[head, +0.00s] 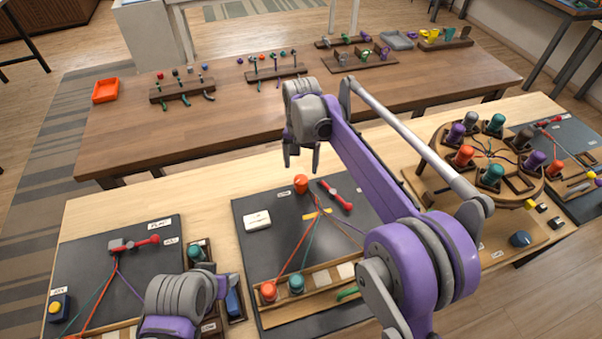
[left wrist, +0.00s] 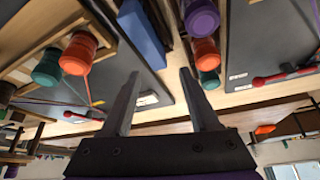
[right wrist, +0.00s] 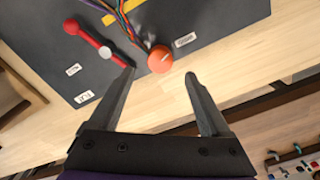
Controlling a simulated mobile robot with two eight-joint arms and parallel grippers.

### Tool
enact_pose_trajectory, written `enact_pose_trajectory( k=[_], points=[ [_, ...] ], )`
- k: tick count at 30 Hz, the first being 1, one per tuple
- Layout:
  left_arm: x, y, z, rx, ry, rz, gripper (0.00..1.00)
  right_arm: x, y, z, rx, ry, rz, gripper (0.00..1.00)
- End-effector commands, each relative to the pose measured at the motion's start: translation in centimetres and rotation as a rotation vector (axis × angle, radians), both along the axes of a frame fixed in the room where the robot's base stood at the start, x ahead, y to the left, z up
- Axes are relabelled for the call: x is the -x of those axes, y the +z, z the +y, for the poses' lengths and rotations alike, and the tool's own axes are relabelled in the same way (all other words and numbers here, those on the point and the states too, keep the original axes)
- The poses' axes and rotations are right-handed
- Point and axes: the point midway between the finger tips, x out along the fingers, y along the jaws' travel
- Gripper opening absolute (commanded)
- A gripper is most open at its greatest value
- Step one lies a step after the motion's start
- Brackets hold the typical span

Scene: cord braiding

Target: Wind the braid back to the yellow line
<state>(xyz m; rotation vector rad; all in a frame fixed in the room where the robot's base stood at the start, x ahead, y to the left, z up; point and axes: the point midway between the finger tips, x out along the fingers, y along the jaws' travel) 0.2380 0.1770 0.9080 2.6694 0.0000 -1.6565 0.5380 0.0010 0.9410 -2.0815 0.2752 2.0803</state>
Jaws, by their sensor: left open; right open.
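The middle dark board (head: 258,261) carries cords running from an orange knob (head: 301,183) down to a wooden rack holding an orange bobbin (head: 268,292) and a teal bobbin (head: 296,283). A short yellow mark (head: 322,213) crosses near the top of the cords. A red lever clamp (head: 337,197) lies beside it. My right gripper (head: 302,158) is open and empty, above the board's far edge; in the right wrist view the orange knob (right wrist: 160,60) shows between its fingertips. My left gripper (left wrist: 158,80) is open and empty, low near the left board. My right arm hides part of the middle board.
A left board (head: 80,258) has its own red clamp (head: 135,243) and cords. A white label block (head: 257,220) lies on the middle board. A round wooden stand (head: 415,178) with several bobbins is at right. A brown table (head: 230,120) stands behind.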

Motion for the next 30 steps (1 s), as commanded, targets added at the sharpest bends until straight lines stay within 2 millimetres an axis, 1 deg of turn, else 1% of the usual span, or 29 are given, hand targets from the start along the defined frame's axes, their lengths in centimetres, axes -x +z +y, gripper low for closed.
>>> enact_pose_trajectory(
  k=[1, 3, 7, 11, 25, 28, 30],
  points=[
    [0.0, 0.1, 0.0, 0.000, 0.000, -0.001, 0.61, 0.0, 1.0, 0.0, 0.000, 0.000, 0.000, 0.81],
    [-0.1, 0.2, 0.0, 0.000, 0.000, -0.001, 0.61, 0.0, 2.1, 0.0, 0.000, 0.000, 0.000, 0.81],
    [-0.1, 0.3, 0.0, 0.000, 0.000, -0.002, 0.61, 0.0, 3.3, 0.0, 0.000, 0.000, 0.000, 0.81],
    [-0.1, 0.3, 0.0, 0.000, 0.000, -0.002, 0.61, 0.0, 3.6, 0.0, 0.000, 0.000, 0.000, 0.81],
    [-0.1, 0.3, 0.0, 0.000, 0.000, -0.002, 0.61, 0.1, 3.7, -0.1, 0.000, 0.001, -0.002, 0.81],
    [-0.1, 0.4, 0.0, 0.000, 0.000, -0.002, 0.61, 0.7, 4.2, -0.9, -0.004, 0.007, -0.015, 0.81],
    [-0.1, 0.5, 0.0, 0.000, 0.000, -0.002, 0.61, 1.7, 4.9, -2.1, -0.010, 0.017, -0.034, 0.81]
  ],
)
